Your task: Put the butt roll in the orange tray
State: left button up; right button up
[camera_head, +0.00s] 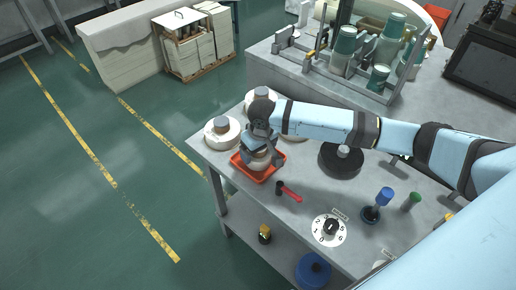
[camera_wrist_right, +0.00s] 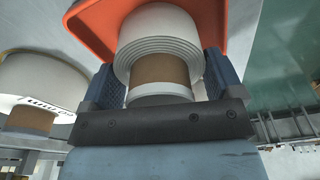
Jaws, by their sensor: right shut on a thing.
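The orange tray (camera_head: 240,170) lies near the left edge of the grey table; its orange surface also shows at the top of the right wrist view (camera_wrist_right: 92,22). My right gripper (camera_head: 259,150) is over the tray, shut on the butt roll (camera_head: 262,163). In the right wrist view this roll (camera_wrist_right: 158,42) is white with a brown core, and the core sits between the two fingers. The roll overlaps the tray in both views; I cannot tell whether it touches the tray floor. My left gripper is not in view.
White rolls stand close by, one left of the tray (camera_head: 222,132) and one behind (camera_head: 261,98); another is partly hidden by my arm. A red-handled tool (camera_head: 290,192), a numbered dial (camera_head: 330,230) and a black disc (camera_head: 341,160) are to the right.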

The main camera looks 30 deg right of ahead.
jog(key=o, duration=0.8)
jog(key=shift+r, duration=0.4)
jog(key=r, duration=0.3)
jog(key=s+r, duration=0.1)
jog(key=r, duration=0.7)
jog(key=shift+s+d+r, duration=0.1)
jog(key=shift+s+r, duration=0.15)
jog(key=shift+f, duration=0.1)
